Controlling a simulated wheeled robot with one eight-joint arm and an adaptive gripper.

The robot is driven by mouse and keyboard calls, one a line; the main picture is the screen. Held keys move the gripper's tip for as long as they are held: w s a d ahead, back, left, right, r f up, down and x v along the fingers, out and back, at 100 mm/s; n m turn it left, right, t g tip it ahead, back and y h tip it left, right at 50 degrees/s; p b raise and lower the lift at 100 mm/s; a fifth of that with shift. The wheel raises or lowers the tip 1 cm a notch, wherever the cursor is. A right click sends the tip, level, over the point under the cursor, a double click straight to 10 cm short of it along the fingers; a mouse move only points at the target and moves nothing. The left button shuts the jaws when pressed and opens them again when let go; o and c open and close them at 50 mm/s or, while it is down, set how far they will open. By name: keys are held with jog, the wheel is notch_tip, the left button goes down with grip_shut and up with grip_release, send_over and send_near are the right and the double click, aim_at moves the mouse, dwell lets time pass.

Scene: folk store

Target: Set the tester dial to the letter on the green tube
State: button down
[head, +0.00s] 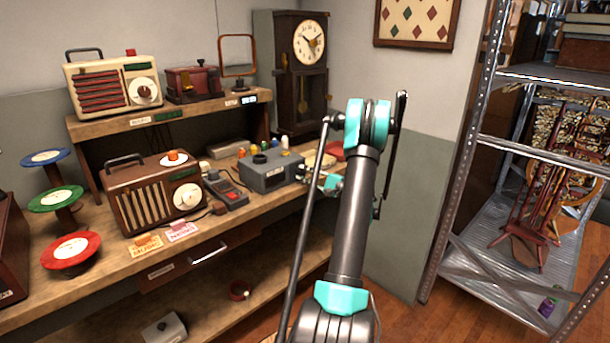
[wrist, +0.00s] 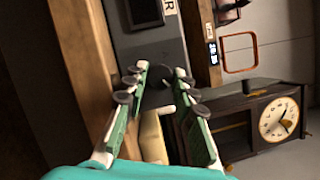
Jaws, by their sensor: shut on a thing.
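The tester (head: 270,172) is a grey box on the workbench, and its grey side also shows in the wrist view (wrist: 150,48). My gripper (head: 327,182) is at the tester's right end. In the wrist view my gripper (wrist: 158,78) has its fingers on either side of a dark round dial (wrist: 157,73) and is shut on it. The dial's setting is hidden. A white label (wrist: 169,7) with a letter like R is on the tester.
A brown radio (head: 150,195) and a handheld meter (head: 226,190) stand left of the tester. A pale block (wrist: 152,137) lies close below my fingers. A tall clock (head: 300,75) stands behind, and a metal shelf (head: 540,150) is at the right.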

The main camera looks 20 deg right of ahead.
jog(key=shift+m, duration=0.7)
jog(key=shift+t, duration=0.3)
jog(key=c, duration=1.2)
grip_release()
jog(key=shift+s+d, duration=0.1)
jog(key=v, duration=1.1)
jog(key=shift+s+d+f, duration=0.15)
jog(key=shift+s+d, duration=0.1)
jog(key=shift+s, duration=0.05)
